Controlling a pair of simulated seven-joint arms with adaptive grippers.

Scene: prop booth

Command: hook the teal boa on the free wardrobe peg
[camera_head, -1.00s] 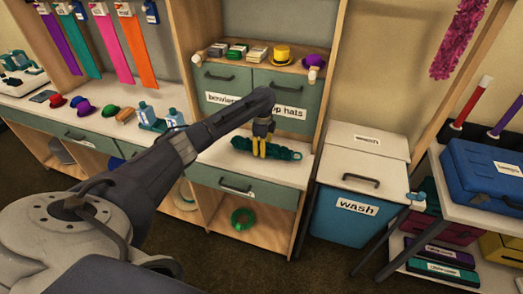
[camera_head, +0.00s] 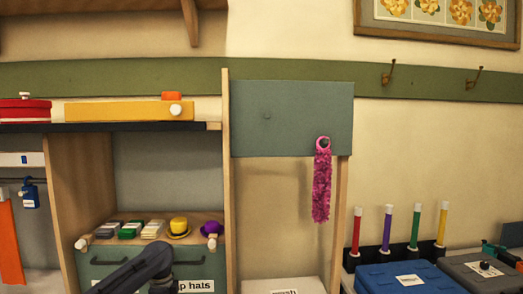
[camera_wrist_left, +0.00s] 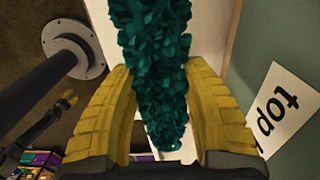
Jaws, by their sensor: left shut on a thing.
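The teal boa (camera_wrist_left: 158,60) is between the yellow fingers of my left gripper (camera_wrist_left: 160,78) in the left wrist view. The gripper is shut on it, and the boa runs up out of that view. In the head view only my left arm shows at the bottom; gripper and boa are out of sight. A grey-green panel (camera_head: 290,95) carries a pink boa (camera_head: 321,185), hung on a peg (camera_head: 323,143) at its right. A small dark, yellow-tipped part (camera_wrist_left: 62,104), probably my right gripper, is too small to read.
Upright posts flank the panel. Two bare hooks (camera_head: 388,74) (camera_head: 474,80) are on the green wall rail. A blue case (camera_head: 385,279) stands lower right.

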